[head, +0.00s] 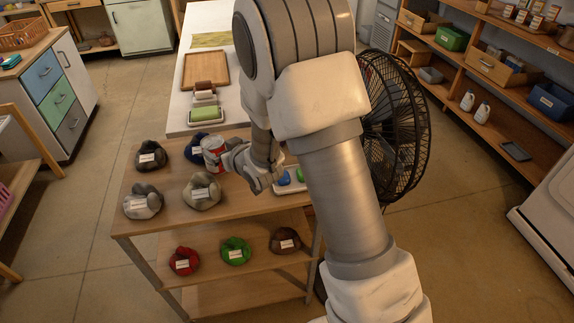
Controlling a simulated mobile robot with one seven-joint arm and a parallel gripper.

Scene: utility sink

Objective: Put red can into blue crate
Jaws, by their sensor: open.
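A red and white can (212,160) stands near the back of the wooden table's top, among several bundled cloths. My gripper (233,158) is open just to the right of the can, with its fingers toward it. The gripper overlaps the can's right edge in this view, and I cannot tell whether they touch. A blue crate (550,99) sits on the shelf unit at the far right, well away from the gripper. My arm covers the middle of the view.
Grey cloth bundles (201,191) and a dark blue one (203,146) crowd the wooden table (133,214). A tray with blue and green items (291,181) lies right of the gripper. A black fan (396,125) stands behind my arm. Open floor (465,165) lies before the shelves.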

